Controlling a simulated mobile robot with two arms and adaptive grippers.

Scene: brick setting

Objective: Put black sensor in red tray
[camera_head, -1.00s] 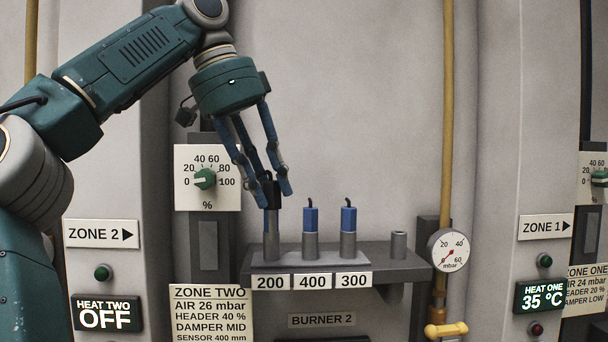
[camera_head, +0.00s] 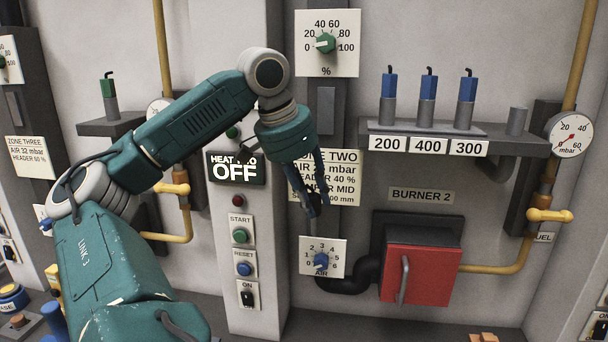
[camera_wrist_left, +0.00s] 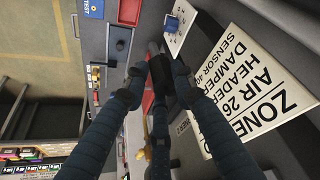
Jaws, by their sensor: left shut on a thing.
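My left gripper (camera_head: 313,208) hangs in front of the ZONE TWO sign in the head view, fingers pointing down, above the AIR dial. It is shut on the black sensor (camera_wrist_left: 162,72), a dark cylinder with a grey rod in the left wrist view. In the head view the sensor is hard to make out against the fingers. No red tray is clear in the head view. A red item (camera_wrist_left: 130,11) at the top of the left wrist view may be the tray; I cannot tell. My right gripper is not in view.
A shelf (camera_head: 375,126) carries blue-topped sensors over labels 200, 400 and 300, plus an empty holder (camera_head: 517,121). The red burner door (camera_head: 418,275), black pipe (camera_head: 352,279) and yellow pipe (camera_head: 497,267) stand out at lower right. The AIR dial plate (camera_head: 310,267) is close below.

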